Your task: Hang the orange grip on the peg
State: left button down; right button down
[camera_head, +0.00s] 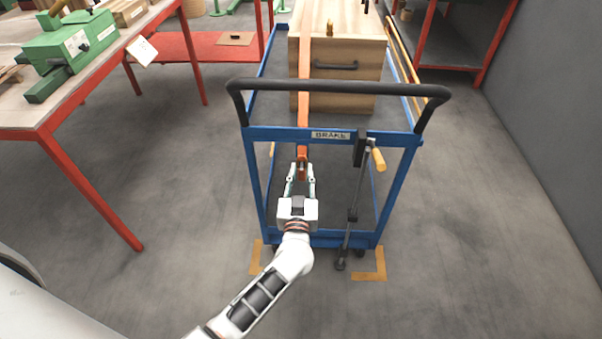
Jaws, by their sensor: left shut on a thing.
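A long orange strap (304,80) runs down over the front of the wooden box and past the cart's top rail. The orange grip (302,166) is at its lower end. My left gripper (301,172) is shut on this grip, in front of the cart just below the BRAKE label. The fingers hide part of the grip. A small brass-coloured knob (330,28) stands at the top front of the box, right of the strap. I cannot tell whether it is the peg. My right gripper is out of view.
The blue cart (390,137) has a black push handle (340,86) and carries the wooden box (350,83). A red-legged workbench (55,118) stands left. Open floor lies right.

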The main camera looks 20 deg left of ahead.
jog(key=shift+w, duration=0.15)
pick_arm(q)
jog(key=c, duration=1.7)
grip_release()
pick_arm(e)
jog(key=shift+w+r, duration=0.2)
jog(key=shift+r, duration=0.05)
pick_arm(q)
jog(key=v, duration=1.2)
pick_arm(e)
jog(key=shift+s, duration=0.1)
pick_arm(q)
jog(key=shift+r, duration=0.1)
